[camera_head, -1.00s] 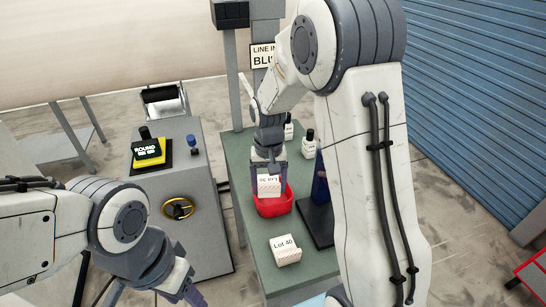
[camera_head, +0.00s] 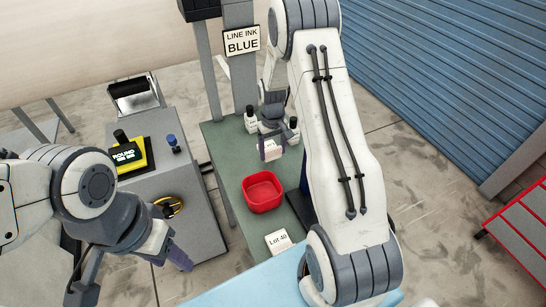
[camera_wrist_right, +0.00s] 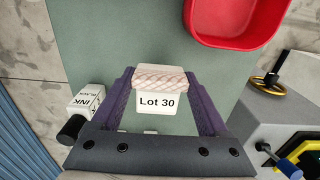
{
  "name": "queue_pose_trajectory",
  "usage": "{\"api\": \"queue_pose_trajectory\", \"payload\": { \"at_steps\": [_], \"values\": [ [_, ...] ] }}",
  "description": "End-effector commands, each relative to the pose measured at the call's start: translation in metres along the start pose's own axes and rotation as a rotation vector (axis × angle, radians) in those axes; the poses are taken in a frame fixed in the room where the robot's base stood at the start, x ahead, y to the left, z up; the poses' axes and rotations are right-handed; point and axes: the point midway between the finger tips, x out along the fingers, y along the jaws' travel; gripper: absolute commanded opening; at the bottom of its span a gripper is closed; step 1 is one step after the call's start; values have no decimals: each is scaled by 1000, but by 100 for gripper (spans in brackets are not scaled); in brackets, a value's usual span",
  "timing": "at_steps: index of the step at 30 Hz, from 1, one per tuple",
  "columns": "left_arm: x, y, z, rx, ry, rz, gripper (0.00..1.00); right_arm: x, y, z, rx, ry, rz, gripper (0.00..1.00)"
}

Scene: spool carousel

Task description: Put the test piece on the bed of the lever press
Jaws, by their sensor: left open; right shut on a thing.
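A small pale block with a patterned side, labelled Lot 30 (camera_wrist_right: 160,103), is between the purple fingers of my right gripper (camera_wrist_right: 160,80), which is shut on it. In the head view this block (camera_head: 268,150) is over the green table beyond the red bin, with my right gripper (camera_head: 270,140) around it. A second block, labelled Lot 40 (camera_head: 278,241), lies near the table's front end. My left gripper (camera_head: 168,250) is open and empty at lower left. A dark base (camera_head: 301,208) right of the bin is mostly hidden by my right arm; I cannot make out a lever or bed.
A red bin (camera_head: 262,192) stands empty on the green table (camera_head: 226,165). Ink bottles (camera_head: 251,122) stand near its far end, one close to my right gripper. A grey cabinet (camera_head: 200,213) with a ROUND display (camera_head: 127,156) and yellow handwheel (camera_head: 169,207) is left.

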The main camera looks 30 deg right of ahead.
Motion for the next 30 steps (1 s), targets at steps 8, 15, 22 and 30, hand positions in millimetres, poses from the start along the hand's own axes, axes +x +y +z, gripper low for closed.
{"api": "queue_pose_trajectory", "payload": {
  "at_steps": [8, 15, 22, 30],
  "values": [
    [-14, 1, -1, 2, 0, 0, 50, 34, 2, 1, 4, -2, 0, 19],
    [-15, 1, -1, 3, 0, 0, 50, 46, 2, 0, 4, 3, 1, 19],
    [-12, 1, -1, 3, 0, 0, 50, 49, 1, 0, 4, 2, 0, 19],
    [-12, 1, -1, 3, 0, 0, 50, 49, 1, 0, 4, 2, 0, 100]
  ]
}}
